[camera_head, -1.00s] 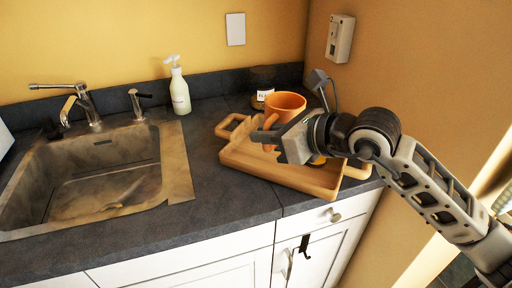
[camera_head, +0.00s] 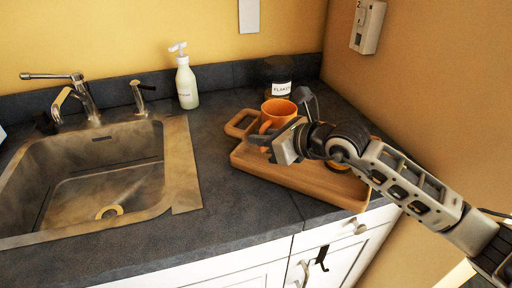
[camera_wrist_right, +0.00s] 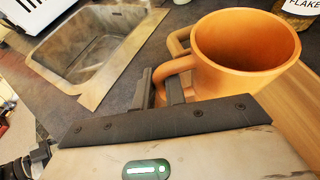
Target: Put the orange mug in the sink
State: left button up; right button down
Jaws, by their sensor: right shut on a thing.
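The orange mug (camera_head: 279,110) is upright over the wooden board on the counter. My right gripper (camera_head: 270,143) is shut on the mug's handle. In the right wrist view the mug (camera_wrist_right: 240,58) stands right of the fingers (camera_wrist_right: 162,88), with the handle between them. I cannot tell whether its base touches the board. The sink (camera_head: 181,165) is at the left of the counter, its basin empty apart from the drain. It also shows at upper left in the right wrist view (camera_wrist_right: 119,62). My left gripper is not in view.
The wooden board (camera_head: 290,183) lies under my right gripper. A soap bottle (camera_head: 187,86) stands behind the sink's right edge, near the taps (camera_head: 85,100). A labelled dark jar (camera_head: 279,76) is behind the mug. Bare counter (camera_head: 222,190) lies between sink and board.

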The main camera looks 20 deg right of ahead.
aim_at(262, 150)
jog(key=f, duration=0.2)
jog(key=shift+w+f+b, duration=0.2)
jog(key=shift+f+b, duration=0.1)
jog(key=shift+b, duration=0.1)
jog(key=shift+f, duration=0.1)
jog(key=shift+s+r, duration=0.2)
jog(key=shift+f, duration=0.3)
jog(key=c, duration=1.5)
grip_release()
jog(key=shift+r, duration=0.1)
jog(key=shift+o, duration=0.2)
